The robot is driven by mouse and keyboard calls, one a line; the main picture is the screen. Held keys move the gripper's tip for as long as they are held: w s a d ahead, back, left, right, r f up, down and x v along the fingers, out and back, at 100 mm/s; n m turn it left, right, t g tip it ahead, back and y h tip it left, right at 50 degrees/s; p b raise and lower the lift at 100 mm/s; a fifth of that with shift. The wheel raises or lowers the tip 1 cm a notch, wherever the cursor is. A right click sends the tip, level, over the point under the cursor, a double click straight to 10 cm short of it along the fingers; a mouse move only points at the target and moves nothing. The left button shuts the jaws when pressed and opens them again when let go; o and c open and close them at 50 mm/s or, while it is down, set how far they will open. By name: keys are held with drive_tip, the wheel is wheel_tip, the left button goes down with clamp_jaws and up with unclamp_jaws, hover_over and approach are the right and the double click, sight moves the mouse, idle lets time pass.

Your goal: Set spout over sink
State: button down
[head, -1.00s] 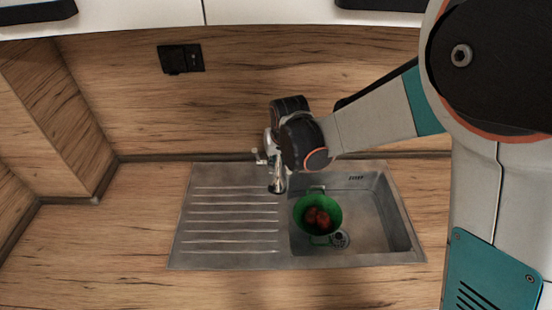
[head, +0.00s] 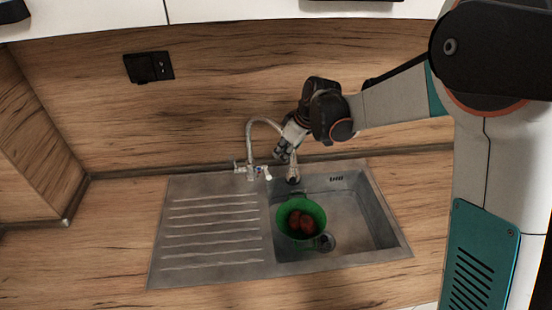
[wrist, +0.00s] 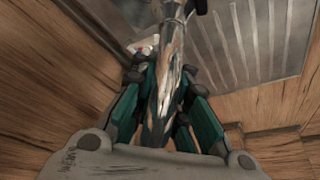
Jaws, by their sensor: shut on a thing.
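The chrome spout (head: 250,136) arches up from the tap base behind the sink (head: 172,240) and bends right. Its outlet end (head: 293,179) hangs at the back left part of the basin (head: 372,222) in the head view. My gripper (head: 285,150) is shut on the spout on its outlet side. In the wrist view the spout (wrist: 172,40) runs between the green-and-black fingers of my gripper (wrist: 165,78). Part of the spout is hidden behind my gripper in the head view.
A green colander (head: 288,232) holding red round items (head: 300,222) stands in the basin below the spout. The ribbed drainboard (head: 210,232) on the left is empty. A tap handle (head: 266,172) sits by the spout base. A black socket (head: 148,67) is on the splashback.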

drive_tip(key=shift+w+d+n, duration=0.5)
drive_tip(key=shift+w+n, duration=0.05)
drive_tip(key=shift+n, duration=0.05)
drive_tip(key=c, duration=1.5)
unclamp_jaws()
drive_tip(key=v, duration=1.2)
drive_tip(key=shift+w+d, duration=0.1)
drive_tip(key=shift+w, duration=0.05)
